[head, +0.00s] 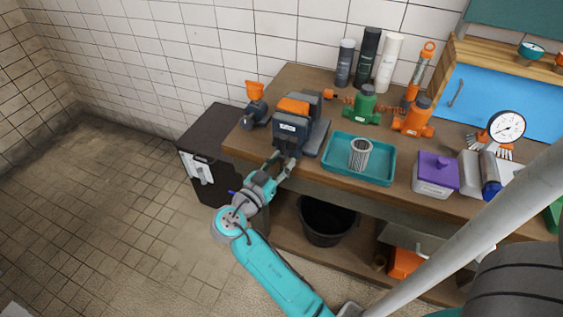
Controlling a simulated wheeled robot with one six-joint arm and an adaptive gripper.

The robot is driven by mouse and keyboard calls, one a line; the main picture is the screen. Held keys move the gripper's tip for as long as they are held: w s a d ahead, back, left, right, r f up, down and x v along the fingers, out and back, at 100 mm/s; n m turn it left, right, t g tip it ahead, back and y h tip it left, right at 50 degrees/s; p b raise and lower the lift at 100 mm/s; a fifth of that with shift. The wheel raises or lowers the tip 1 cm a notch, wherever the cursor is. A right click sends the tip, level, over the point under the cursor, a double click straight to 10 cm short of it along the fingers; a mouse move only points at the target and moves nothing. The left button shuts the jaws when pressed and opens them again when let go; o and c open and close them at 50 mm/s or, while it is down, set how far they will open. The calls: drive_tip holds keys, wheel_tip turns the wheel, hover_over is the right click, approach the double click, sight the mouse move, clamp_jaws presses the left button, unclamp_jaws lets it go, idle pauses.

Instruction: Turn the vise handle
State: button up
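The vise (288,135) is a dark grey-blue block with an orange top, standing near the front left of the wooden bench. My gripper (283,161) is at the vise's front lower side, by the bench's front edge, with its fingers pointing up toward the vise. I cannot make out the vise handle clearly; the gripper covers part of the vise's front. Whether the fingers touch or hold anything is too small to tell.
A teal tray (338,169) with a grey mesh cylinder (360,153) lies right of the vise. An orange-topped grey fitting (256,112) stands to its left. A purple-lidded box (436,173) and a gauge (506,126) are farther right. A black bucket (326,226) is below.

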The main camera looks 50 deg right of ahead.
drive_tip(key=shift+c, duration=0.2)
clamp_jaws()
drive_tip(key=shift+w+r+m+y, duration=0.1)
drive_tip(key=shift+w+m+y, duration=0.05)
drive_tip(key=shift+m, duration=0.6)
drive_tip(key=shift+w+m+y, duration=0.15)
drive_tip(key=shift+m, duration=0.6)
drive_tip(key=shift+o, duration=0.2)
unclamp_jaws()
drive_tip(key=shift+a, duration=0.1)
drive_tip(key=shift+a, duration=0.1)
